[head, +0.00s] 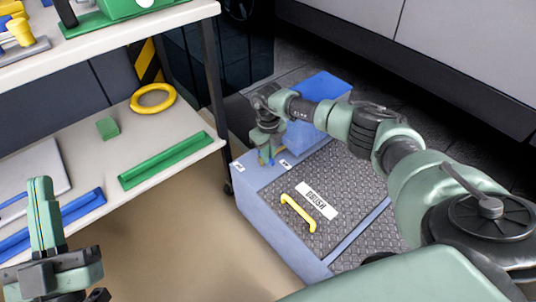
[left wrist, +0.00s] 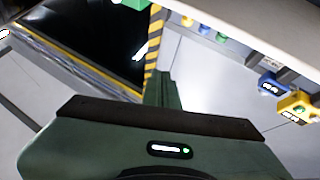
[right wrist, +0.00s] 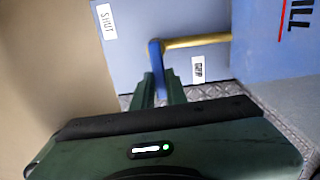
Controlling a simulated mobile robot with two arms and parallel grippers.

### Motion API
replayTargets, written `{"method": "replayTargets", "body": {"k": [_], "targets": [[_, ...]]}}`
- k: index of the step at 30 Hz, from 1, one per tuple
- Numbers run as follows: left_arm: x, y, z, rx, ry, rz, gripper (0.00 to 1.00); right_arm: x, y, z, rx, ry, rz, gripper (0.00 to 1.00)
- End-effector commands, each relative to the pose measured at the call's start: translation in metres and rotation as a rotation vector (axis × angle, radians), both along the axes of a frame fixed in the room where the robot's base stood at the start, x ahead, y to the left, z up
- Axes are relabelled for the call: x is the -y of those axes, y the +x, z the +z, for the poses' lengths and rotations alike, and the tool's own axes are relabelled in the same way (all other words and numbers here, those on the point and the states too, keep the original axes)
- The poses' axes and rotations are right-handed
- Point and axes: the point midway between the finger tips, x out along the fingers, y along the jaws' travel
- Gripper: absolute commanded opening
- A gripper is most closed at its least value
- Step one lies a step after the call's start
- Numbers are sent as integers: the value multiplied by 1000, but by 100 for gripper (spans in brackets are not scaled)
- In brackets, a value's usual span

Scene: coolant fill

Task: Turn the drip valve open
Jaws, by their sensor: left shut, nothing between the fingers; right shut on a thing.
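The drip valve shows in the right wrist view as a yellow bar (right wrist: 200,41) with a blue handle (right wrist: 155,52) at its left end. My right gripper (right wrist: 162,88) has its fingers around the blue handle and is shut on it. One label beside the valve reads SHUT (right wrist: 105,20); a second small label (right wrist: 197,70) near the bar is hard to read. My left gripper (head: 41,188) is shut, empty and away from the valve.
A treadplate cover (head: 345,190) with a yellow handle (head: 298,212) lies right of the valve. A blue box (head: 320,90) stands behind it. A shelf (head: 175,140) at left holds a yellow ring (head: 153,97), a green block (head: 108,128) and a green channel (head: 165,161).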

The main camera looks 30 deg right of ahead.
Motion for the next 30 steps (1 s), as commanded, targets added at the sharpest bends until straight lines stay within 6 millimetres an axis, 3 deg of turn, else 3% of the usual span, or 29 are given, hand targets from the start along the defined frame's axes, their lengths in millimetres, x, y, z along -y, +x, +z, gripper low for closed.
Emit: {"method": "replayTargets", "body": {"k": [5,6,8,20,26,30], "targets": [[0,0,0,0,-1,-1,0,1,0,0,0,-2,2,0],[0,0,0,0,-1,-1,0,1,0,0,0,-2,2,22],[0,0,0,-1,-1,-1,0,1,0,0,0,-2,2,35],[1,2,0,-13,3,0,0,0,0,4,0,-1,0,35],[0,16,-27,-178,50,10,0,1,1,24,2,-1,0,35],[-2,24,-57,-336,92,20,0,0,0,43,1,-1,1,35]]}}
